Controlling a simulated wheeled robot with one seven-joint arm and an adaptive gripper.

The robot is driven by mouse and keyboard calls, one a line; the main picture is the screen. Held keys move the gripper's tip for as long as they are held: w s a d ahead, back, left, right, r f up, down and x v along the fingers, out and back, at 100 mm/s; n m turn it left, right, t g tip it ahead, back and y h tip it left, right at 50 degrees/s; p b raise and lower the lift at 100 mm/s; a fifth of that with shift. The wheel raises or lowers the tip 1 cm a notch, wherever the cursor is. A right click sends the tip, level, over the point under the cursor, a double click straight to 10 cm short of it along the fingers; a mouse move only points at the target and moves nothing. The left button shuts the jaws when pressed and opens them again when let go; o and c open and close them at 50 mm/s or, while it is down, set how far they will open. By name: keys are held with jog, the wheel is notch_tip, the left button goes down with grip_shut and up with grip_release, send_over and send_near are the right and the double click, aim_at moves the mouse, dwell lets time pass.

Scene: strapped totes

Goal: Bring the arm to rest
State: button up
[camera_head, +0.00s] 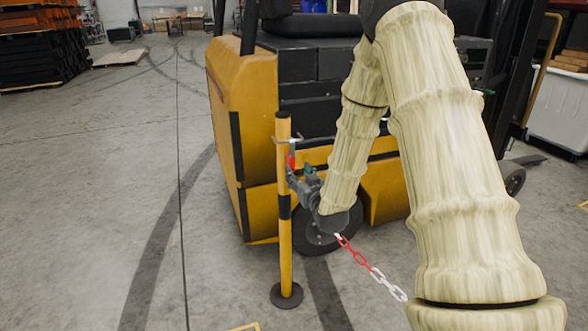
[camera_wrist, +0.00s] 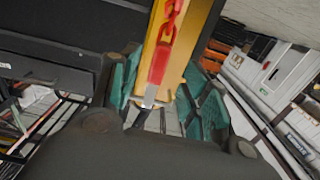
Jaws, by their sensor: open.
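My gripper (camera_head: 300,177) is at the end of my arm, close to the right side of a yellow and black post (camera_head: 284,235), below its top. In the wrist view my gripper (camera_wrist: 163,92) has its two teal-padded fingers spread apart. A red chain part (camera_wrist: 166,42) shows in the gap between them, in front of a yellow upright surface. In the head view, red and white chain (camera_head: 373,266) comes out from behind my wrist and runs down to the right. Its middle stretch is hidden by my arm. Whether the fingers touch the chain I cannot tell.
A yellow and black forklift (camera_head: 245,120) stands just behind the post and my arm. The post's round black base (camera_head: 286,295) is on the floor. Dark stacked racks (camera_head: 40,55) stand at the far left. The grey floor (camera_head: 90,190) on the left is clear.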

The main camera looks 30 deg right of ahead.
jog(key=s+a+f+g+y, duration=0.1)
jog(key=s+a+f+g, duration=0.2)
jog(key=s+a+f, duration=0.45)
jog(key=s+a+f+n+g+y, duration=0.1)
jog(key=s+a+f+g, duration=0.3)
jog(key=f, duration=0.7)
jog(key=s+a+f+g+y, duration=0.15)
jog(key=s+a+f, duration=0.25)
jog(key=s+f, duration=0.45)
jog(key=s+a+f+g, duration=0.5)
jog(key=s+a+f, duration=0.2)
jog(key=s+f, duration=0.45)
jog(key=s+a+f+n+g, duration=0.1)
jog(key=s+a+f+g, duration=0.1)
jog(key=s, duration=0.5)
jog(key=s+a+f+g, duration=0.1)
jog(key=s+a+g, duration=0.15)
jog(key=s, duration=0.45)
notch_tip(320, 180, up, 20)
jog(key=p, duration=2)
jog(key=shift+w+r+t, duration=0.15)
jog(key=shift+t, duration=0.15)
jog(key=shift+d+y, duration=0.1)
jog(key=shift+y, duration=0.15)
